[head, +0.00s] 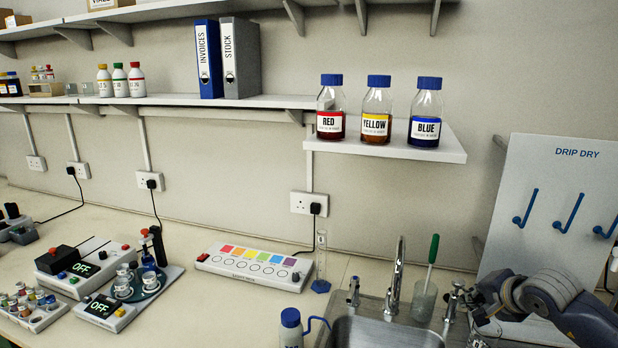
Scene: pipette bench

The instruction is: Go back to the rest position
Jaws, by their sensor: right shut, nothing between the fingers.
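My right arm comes in from the lower right, in front of the drip-dry board (560,180). Its dark right gripper (482,318) is beside the right end of the sink (385,332), close to the right tap (453,300). The gripper is shut and holds nothing. Its fingertips are small and partly lost against the sink edge. My left gripper is out of view.
A beaker with a green-handled brush (428,270) and the faucet (396,278) stand behind the sink. A wash bottle (291,328), a measuring cylinder (321,262) and a colour-strip device (254,266) are left of it. Red, yellow and blue bottles (376,112) stand on a shelf above.

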